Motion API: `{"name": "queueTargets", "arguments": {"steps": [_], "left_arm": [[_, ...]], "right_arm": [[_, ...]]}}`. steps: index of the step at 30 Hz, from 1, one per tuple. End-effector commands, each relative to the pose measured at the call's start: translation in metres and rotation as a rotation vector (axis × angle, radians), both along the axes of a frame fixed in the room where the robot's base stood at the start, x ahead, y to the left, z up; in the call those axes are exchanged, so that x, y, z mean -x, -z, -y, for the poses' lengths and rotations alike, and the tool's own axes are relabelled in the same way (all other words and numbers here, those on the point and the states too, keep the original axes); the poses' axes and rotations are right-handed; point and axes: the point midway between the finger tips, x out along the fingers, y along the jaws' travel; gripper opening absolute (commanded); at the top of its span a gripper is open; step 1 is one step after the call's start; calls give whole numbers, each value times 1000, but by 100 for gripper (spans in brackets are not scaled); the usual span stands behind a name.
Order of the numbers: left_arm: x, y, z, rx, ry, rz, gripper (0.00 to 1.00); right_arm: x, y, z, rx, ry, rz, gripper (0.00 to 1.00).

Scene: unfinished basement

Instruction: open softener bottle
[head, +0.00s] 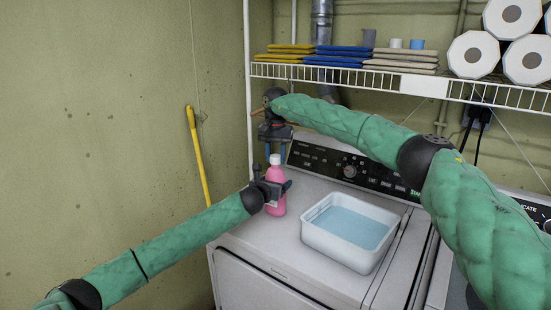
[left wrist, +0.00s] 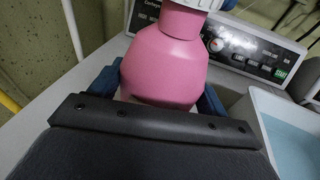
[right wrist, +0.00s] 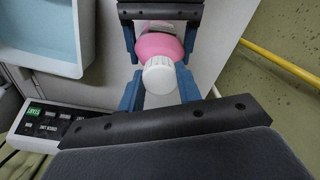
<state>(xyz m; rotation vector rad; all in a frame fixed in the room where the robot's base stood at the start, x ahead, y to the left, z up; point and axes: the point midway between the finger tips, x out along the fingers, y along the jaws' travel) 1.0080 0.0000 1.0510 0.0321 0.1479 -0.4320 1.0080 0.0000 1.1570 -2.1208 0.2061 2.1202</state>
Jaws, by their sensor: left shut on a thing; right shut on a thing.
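A pink softener bottle (head: 275,203) stands upright on the white washer top, with a white cap (right wrist: 160,75). The bottle's body fills the left wrist view (left wrist: 165,62), and the cap's lower edge shows at the top. My left gripper (head: 276,187) is shut on the bottle's body from the front left, a finger on each side. My right gripper (head: 275,154) is above the bottle, pointing down. In the right wrist view its blue fingers are on both sides of the cap, shut on it. The cap looks seated on the neck.
A white tub (head: 312,234) of bluish liquid stands right of the bottle. The washer's control panel (head: 325,160) is behind. A wire shelf (head: 400,82) with folded cloths and paper rolls hangs above. A yellow handle (head: 199,155) leans on the left wall.

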Motion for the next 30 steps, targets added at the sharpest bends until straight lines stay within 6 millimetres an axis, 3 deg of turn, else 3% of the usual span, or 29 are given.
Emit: {"name": "queueTargets", "arguments": {"steps": [20,30], "left_arm": [[0,2,0,-1,-1,-3,13],[0,2,-1,-1,-1,-3,13]], "right_arm": [[0,-10,0,-1,0,1,7],[-1,-41,0,-1,0,1,7]]}}
